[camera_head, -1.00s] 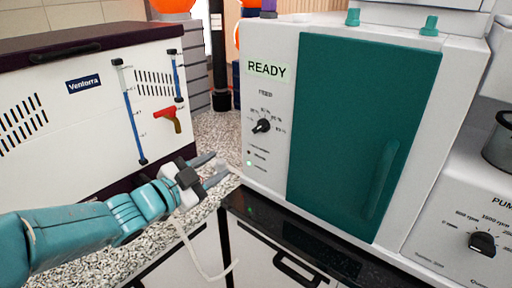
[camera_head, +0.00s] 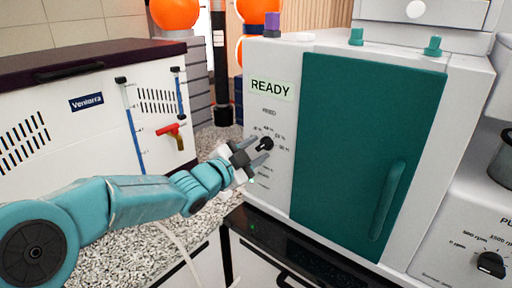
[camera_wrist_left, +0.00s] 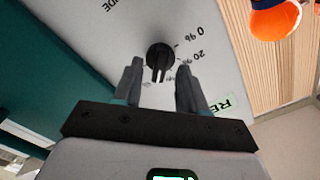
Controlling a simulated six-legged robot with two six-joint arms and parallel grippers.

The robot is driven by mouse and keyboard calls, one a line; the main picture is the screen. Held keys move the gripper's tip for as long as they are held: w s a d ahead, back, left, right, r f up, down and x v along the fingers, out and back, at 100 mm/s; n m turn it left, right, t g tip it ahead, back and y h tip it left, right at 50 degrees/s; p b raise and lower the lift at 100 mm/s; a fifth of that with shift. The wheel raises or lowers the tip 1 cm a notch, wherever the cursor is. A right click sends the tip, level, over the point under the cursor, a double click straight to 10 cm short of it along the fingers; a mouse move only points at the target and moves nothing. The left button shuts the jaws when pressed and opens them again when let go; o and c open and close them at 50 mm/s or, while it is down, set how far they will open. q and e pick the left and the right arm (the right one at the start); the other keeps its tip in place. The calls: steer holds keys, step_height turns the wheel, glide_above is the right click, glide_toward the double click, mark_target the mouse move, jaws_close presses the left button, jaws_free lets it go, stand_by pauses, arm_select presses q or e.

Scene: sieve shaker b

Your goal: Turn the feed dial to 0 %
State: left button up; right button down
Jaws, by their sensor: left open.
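The feed dial (camera_head: 265,144) is a small black knob on the white front panel of the shaker (camera_head: 273,190), under the READY label. In the left wrist view the dial (camera_wrist_left: 160,57) stands just beyond the fingertips, with its ridge pointing down the picture and the marks 0 % and 20 % to its right. My left gripper (camera_head: 261,151) is at the dial in the head view. In the left wrist view its two fingers (camera_wrist_left: 157,72) are apart on either side of the dial's ridge; I cannot tell whether they touch it. My right gripper is not in view.
The teal door (camera_head: 365,150) with its handle (camera_head: 388,200) is right of the dial. A white Ventorra unit (camera_head: 60,130) with a red-handled valve (camera_head: 172,131) stands left. A pump unit (camera_head: 465,240) is at the right edge. Speckled counter (camera_head: 130,235) lies below my arm.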

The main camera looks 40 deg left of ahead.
arm_select(q)
steer(key=shift+w, duration=0.55)
steer(key=shift+s, duration=0.1)
jaws_close()
